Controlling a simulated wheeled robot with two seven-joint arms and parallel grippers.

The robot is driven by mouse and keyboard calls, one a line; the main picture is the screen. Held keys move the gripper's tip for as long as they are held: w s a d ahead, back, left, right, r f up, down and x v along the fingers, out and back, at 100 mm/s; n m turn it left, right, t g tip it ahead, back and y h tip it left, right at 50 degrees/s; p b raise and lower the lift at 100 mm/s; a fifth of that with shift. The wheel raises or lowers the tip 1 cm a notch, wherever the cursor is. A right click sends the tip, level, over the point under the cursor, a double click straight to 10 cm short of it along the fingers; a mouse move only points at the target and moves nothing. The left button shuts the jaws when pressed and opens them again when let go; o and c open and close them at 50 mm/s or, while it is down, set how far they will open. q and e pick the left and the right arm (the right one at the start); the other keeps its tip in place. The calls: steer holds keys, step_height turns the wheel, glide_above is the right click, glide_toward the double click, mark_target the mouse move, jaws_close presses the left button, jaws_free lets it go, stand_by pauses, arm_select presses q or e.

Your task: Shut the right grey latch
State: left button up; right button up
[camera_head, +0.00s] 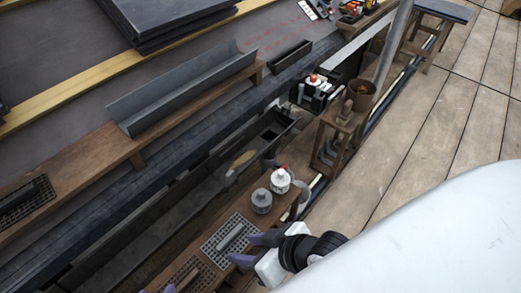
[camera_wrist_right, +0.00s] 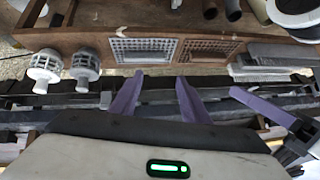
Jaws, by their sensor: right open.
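I cannot pick out the right grey latch for certain. A small pale grey fitting (camera_head: 231,177) sits on the edge of the dark gutter (camera_head: 205,185) in the head view, but its state is too small to tell. My right gripper (camera_head: 245,249) has purple fingers and is open and empty, near the front of the wooden bench. In the right wrist view its fingers (camera_wrist_right: 158,90) stand apart with nothing between them. My left gripper (camera_wrist_right: 262,108) shows partly at the right of that view, and whether it is open is unclear.
A white-topped canister (camera_head: 281,181) and a grey one (camera_head: 262,201) stand on the bench beside a mesh tray (camera_head: 228,243). A long grey channel (camera_head: 185,90) lies on a higher plank. A wooden stool (camera_head: 340,125) holds a brown pot (camera_head: 361,94).

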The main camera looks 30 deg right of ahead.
steer(key=w+d+h, duration=0.1)
steer(key=d, duration=0.2)
steer(key=t+y, duration=0.1)
steer(key=t, duration=0.5)
glide_toward(229, 172)
steer(key=shift+s+r+n, duration=0.1)
steer(key=shift+s+n, duration=0.15)
steer(key=shift+n, duration=0.15)
steer(key=shift+w, duration=0.35)
steer(key=b+x, duration=0.2)
steer(key=x, duration=0.2)
steer(key=b+x, duration=0.2)
steer(key=x, duration=0.3)
steer(key=shift+w+a, duration=0.15)
steer(key=shift+w, duration=0.15)
arm_select(q)
steer(key=d+r, duration=0.1)
steer(key=w+d+r+h, duration=0.1)
steer(key=shift+w+d+t, duration=0.15)
steer(key=shift+d+t, duration=0.15)
steer(key=shift+d, duration=0.1)
arm_select(e)
steer(key=shift+c, duration=0.2)
